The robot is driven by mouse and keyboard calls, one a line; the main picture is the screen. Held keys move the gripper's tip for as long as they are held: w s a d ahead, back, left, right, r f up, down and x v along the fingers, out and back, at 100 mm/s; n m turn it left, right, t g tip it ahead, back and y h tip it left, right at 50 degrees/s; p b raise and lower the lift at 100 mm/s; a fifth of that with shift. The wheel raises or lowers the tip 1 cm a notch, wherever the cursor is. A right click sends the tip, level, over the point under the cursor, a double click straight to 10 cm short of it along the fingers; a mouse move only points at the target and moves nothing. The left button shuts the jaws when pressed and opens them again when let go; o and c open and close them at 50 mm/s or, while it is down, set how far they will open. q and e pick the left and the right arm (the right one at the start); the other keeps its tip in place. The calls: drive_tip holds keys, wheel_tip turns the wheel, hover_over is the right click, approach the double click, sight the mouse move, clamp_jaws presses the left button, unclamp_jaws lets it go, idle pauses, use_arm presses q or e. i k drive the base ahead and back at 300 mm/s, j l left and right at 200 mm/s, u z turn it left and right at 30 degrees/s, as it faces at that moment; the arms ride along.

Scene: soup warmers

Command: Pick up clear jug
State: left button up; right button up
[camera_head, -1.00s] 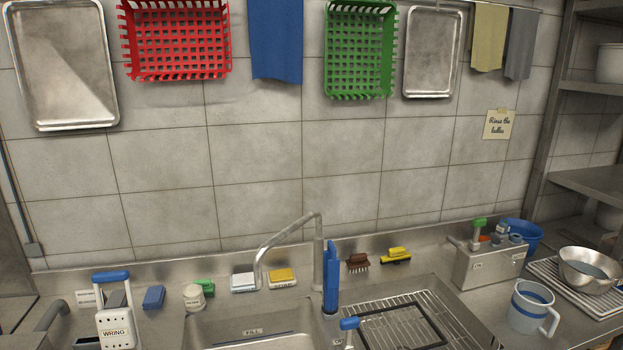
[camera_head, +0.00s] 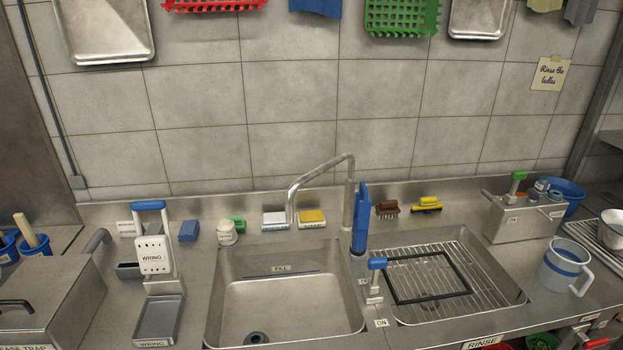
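A pale grey jug (camera_head: 561,274) with a blue band and a handle on its right side stands upright on the steel counter, right of the rack sink. It is the only jug that I can make out, and I cannot tell for sure that it is clear. Its open top faces up. Neither of my grippers shows in the head view.
A steel box (camera_head: 522,219) with a green-topped knob stands behind the jug, near a blue bucket (camera_head: 568,193). A rack sink (camera_head: 497,280), a tall tap (camera_head: 349,180) and an empty sink (camera_head: 286,300) lie to the left.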

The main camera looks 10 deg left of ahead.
sight(563, 261)
drive_tip(key=z, duration=1.3)
